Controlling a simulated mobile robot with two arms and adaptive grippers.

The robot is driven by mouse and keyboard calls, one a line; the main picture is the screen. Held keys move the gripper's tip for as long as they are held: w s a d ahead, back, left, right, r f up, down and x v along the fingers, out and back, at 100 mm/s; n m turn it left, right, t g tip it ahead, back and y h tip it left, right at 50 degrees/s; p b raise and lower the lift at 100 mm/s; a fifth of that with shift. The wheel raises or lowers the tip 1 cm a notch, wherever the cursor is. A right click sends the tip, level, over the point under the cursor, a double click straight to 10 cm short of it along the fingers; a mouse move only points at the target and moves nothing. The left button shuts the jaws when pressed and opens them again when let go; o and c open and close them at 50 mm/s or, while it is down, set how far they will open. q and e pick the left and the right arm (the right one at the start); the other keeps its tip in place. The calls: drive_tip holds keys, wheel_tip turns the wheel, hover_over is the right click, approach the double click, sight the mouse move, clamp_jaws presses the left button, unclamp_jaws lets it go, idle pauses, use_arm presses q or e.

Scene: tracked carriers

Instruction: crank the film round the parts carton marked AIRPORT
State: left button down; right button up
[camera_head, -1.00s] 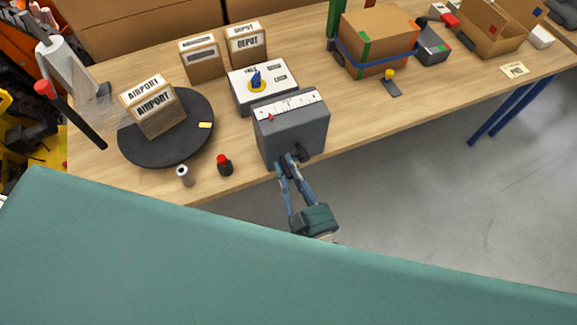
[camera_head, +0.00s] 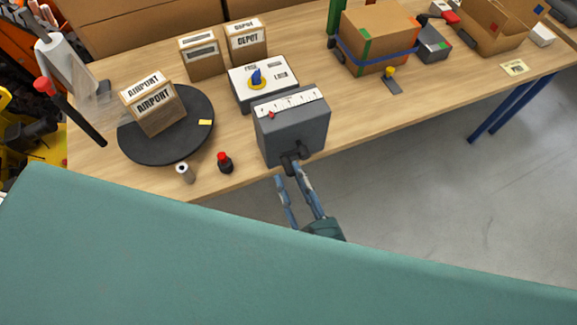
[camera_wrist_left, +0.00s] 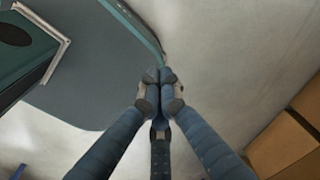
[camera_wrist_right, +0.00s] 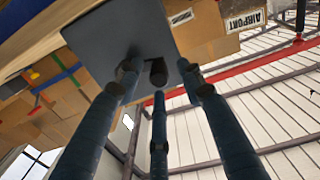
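The parts carton marked AIRPORT (camera_head: 160,119) stands on a black round turntable (camera_head: 140,152) at the table's left. Clear film (camera_head: 100,104) spans from the white film roll (camera_head: 63,62) towards it. A grey crank box (camera_head: 291,137) with a scale and red pointer on top stands at the front edge. Its dark crank handle (camera_head: 290,163) faces me. My right gripper (camera_head: 287,178) is at the handle with fingers apart. In the right wrist view the handle knob (camera_wrist_right: 158,72) shows between the spread fingers, with no clear grip. My left gripper (camera_wrist_left: 160,77) is shut and empty, outside the head view.
A selector box with a blue knob (camera_head: 257,78) stands behind the crank box. Two DEPOT-side cartons (camera_head: 246,40) stand behind it. A red-topped button (camera_head: 225,162) and a small grey cylinder (camera_head: 185,172) sit at the front edge. A strapped carton (camera_head: 374,42) stands farther right.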

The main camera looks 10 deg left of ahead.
drive_tip(key=v, duration=0.8)
